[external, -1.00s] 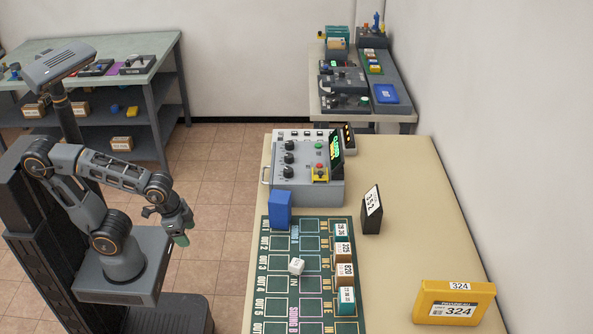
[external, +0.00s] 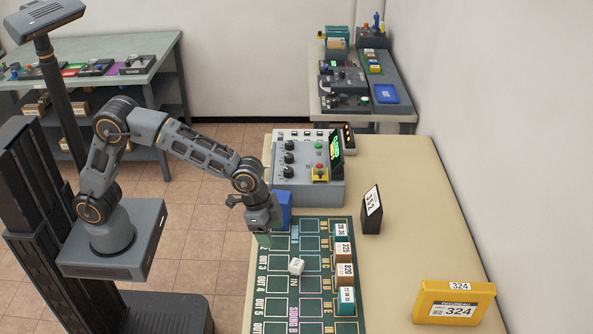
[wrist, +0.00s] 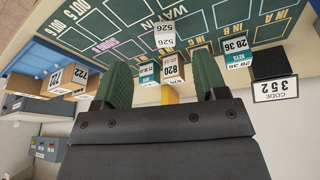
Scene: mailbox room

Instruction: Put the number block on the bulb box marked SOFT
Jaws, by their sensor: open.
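A small white number block (external: 296,266) sits on the green marked mat (external: 279,284). In the wrist view the block (wrist: 164,35) shows 526 on its faces. Several small teal and brown boxes, among them a brown one (external: 345,275), stand in a column along the mat's right side; I cannot read SOFT on any. In the wrist view a brown box (wrist: 171,70) reads 820. My gripper (external: 264,241) is open and empty, over the mat's upper left corner, apart from the block. Its green fingers (wrist: 165,82) frame the lower middle of the wrist view.
A blue block (external: 285,207) stands close behind my gripper. A grey control panel (external: 310,185) sits beyond it. A black box (external: 372,212) marked 352 and a yellow box (external: 453,303) marked 324 stand to the right. The beige table (external: 405,240) is clear between them.

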